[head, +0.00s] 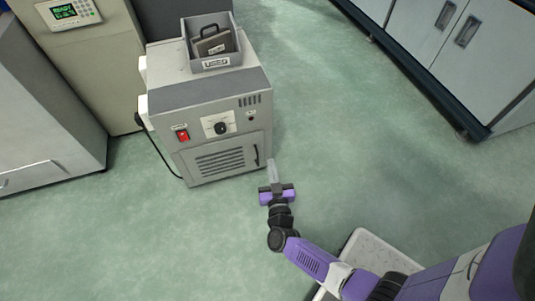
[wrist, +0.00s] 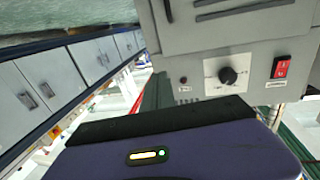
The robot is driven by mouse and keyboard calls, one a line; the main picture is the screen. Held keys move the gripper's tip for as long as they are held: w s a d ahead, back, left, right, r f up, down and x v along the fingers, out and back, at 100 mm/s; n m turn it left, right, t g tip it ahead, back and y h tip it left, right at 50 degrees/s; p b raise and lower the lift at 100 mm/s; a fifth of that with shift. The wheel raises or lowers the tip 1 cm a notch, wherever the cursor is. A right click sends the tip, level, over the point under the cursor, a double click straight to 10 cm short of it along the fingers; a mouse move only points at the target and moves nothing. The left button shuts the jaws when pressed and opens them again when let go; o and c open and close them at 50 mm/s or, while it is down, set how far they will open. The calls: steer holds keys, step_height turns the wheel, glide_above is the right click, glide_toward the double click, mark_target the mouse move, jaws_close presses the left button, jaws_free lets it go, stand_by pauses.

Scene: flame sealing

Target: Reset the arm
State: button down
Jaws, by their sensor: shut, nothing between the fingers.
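My purple and black arm reaches in from the lower right in the head view. My gripper (head: 271,167) ends in pale fingers that are shut and empty. It is in front of the grey machine (head: 190,135), near the lower right corner of its front. I cannot tell whether the fingertips touch the machine. In the wrist view the machine (wrist: 215,55) appears upside down, with its dial (wrist: 227,76) and red switch (wrist: 281,67). The purple gripper body fills the bottom of that view, and its fingers do not show there.
A grey bin (head: 212,63) labelled "USED" stands on the machine and holds a dark flat item (head: 211,42). Cabinets (head: 440,40) stand at the upper right. A grey cabinet (head: 45,120) is at the left. The green floor (head: 370,150) to the right is clear.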

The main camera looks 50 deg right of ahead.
steer(key=v, duration=0.3)
steer(key=shift+s+p, duration=0.35)
steer(key=shift+s, duration=0.1)
